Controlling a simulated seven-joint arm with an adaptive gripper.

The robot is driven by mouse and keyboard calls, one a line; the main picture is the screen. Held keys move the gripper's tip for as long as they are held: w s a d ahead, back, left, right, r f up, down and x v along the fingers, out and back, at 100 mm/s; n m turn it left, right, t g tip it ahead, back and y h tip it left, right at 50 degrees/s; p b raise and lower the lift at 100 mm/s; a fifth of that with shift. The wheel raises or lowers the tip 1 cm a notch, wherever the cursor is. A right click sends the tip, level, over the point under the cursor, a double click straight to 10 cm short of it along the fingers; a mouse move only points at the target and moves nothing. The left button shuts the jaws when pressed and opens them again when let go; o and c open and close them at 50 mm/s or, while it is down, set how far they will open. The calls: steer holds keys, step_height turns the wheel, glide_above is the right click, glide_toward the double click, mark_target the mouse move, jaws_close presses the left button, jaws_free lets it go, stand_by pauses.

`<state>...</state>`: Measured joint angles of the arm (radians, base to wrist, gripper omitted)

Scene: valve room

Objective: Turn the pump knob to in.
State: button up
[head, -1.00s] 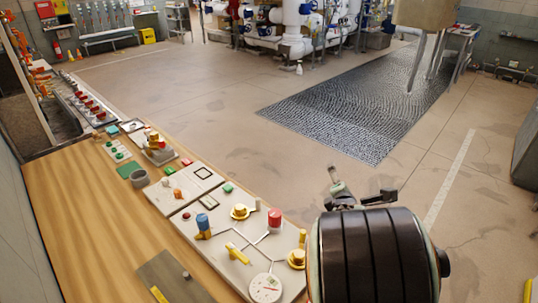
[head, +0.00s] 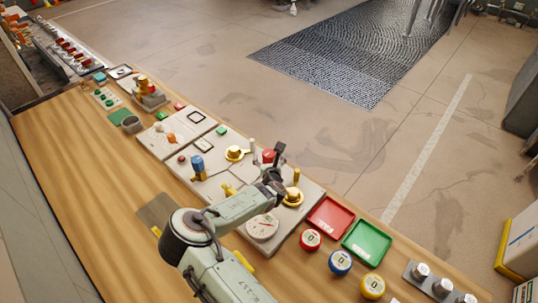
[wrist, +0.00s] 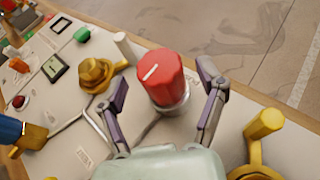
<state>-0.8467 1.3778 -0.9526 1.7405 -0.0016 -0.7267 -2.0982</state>
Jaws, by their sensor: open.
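A red round knob (wrist: 161,78) with a white pointer line stands on a silvery base on the light panel (head: 217,187). The line slants toward the upper right in the wrist view. No label naming the pump is legible to me. In the head view the red knob (head: 268,155) is partly hidden by my gripper (head: 272,166). In the wrist view my gripper (wrist: 163,85) is open, one finger on each side of the knob. Gaps show between fingers and knob; I see no contact.
Yellow valve handles (head: 234,153) (head: 293,196) flank the red knob. A blue knob (head: 198,165) stands farther left, and a round gauge (head: 263,228) nearer. Red (head: 330,219) and green (head: 367,243) trays lie right of the panel. The wooden bench (head: 85,180) is bare at left.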

steer(key=shift+x, duration=0.8)
steer(key=c, duration=1.2)
steer(key=shift+o, duration=0.2)
